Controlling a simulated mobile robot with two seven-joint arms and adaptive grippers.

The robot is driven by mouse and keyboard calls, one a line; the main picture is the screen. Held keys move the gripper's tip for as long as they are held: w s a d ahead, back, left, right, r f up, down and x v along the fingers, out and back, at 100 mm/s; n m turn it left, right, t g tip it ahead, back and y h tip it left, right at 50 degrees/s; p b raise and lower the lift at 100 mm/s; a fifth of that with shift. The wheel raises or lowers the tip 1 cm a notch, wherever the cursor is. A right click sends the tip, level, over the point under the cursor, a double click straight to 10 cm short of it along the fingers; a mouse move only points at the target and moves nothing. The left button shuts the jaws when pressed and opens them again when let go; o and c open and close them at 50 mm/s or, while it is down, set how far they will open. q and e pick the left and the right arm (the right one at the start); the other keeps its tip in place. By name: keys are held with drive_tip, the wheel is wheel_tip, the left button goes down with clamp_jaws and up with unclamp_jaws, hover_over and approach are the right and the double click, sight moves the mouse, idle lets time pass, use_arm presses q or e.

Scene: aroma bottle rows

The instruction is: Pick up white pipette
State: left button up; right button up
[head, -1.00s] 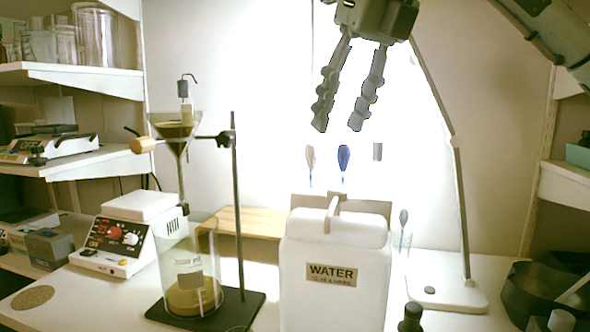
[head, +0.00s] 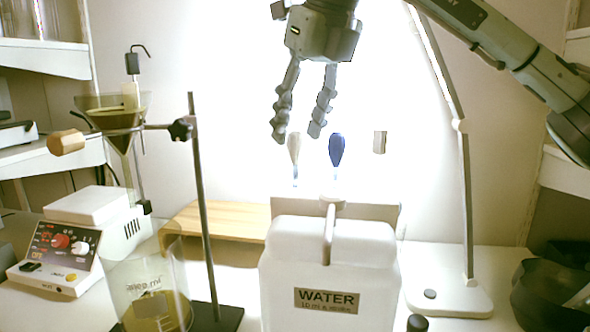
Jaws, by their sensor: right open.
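The white pipette (head: 294,147) stands upright behind the water container, its pale bulb showing against the bright backlight. A blue pipette (head: 337,150) stands just to its right. My right gripper (head: 297,135) is open and points down, with its two fingers above and around the top of the white bulb in the picture. I cannot tell whether the fingers are level with the bulb in depth or touch it. The lower part of the pipette is hidden behind the container. My left gripper is not in view.
A white WATER container (head: 330,270) stands in front of the pipettes. A stand (head: 198,200) with a funnel (head: 118,120) is at the left. A lamp arm (head: 466,200) rises at the right. A wooden board (head: 215,220) lies behind the container.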

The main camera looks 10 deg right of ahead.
sight(295, 176)
drive_tip(key=shift+x, duration=1.2)
drive_tip(key=c, duration=0.7)
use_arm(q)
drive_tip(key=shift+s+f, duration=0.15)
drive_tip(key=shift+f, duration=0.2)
use_arm(e)
drive_tip(key=shift+r, duration=0.1)
